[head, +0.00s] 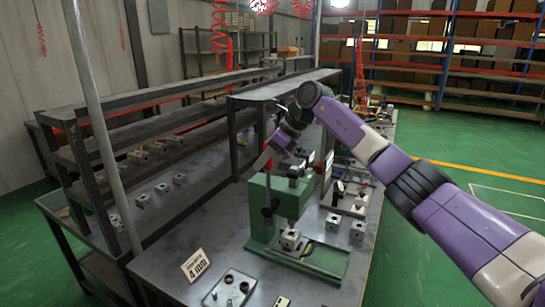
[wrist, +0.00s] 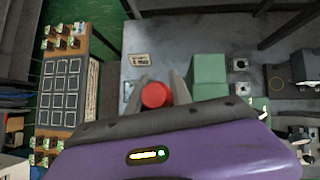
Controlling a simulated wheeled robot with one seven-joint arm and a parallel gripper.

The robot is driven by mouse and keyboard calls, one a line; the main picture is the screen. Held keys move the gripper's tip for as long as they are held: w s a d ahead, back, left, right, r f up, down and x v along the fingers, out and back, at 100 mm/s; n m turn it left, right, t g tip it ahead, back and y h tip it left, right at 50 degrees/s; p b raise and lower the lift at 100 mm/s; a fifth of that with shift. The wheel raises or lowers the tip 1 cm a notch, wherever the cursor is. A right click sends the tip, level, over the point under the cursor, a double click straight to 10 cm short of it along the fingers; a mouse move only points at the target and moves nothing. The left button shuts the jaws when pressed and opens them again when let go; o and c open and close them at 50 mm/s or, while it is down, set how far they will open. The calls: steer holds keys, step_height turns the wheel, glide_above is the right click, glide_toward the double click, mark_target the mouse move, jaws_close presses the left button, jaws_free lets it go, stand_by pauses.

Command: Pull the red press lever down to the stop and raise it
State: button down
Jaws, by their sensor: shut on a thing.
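The green press (head: 290,196) stands on the grey metal bench and also shows from above in the wrist view (wrist: 209,75). Its red lever (head: 262,161) is at the upper left of the press, tilted, near the height of the press top. The lever's round red end (wrist: 155,94) shows in the wrist view between the two fingers. My gripper (wrist: 160,86) is shut on the lever. In the head view my gripper (head: 270,152) is small and partly hidden by my wrist. A valve block (head: 290,238) sits below the press head.
A sign (head: 195,265) and a tray with small round parts (head: 230,288) are at the bench's front. More valve blocks (head: 333,223) stand right of the press. A dark shelf (head: 240,98) rises behind the press.

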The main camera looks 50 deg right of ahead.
steer(key=shift+w, duration=0.15)
steer(key=c, duration=1.2)
jaws_free()
steer(key=shift+w+f, duration=0.1)
steer(key=shift+o, duration=0.2)
steer(key=b+v, duration=0.2)
steer(key=v, duration=0.6)
steer(key=shift+f, duration=0.1)
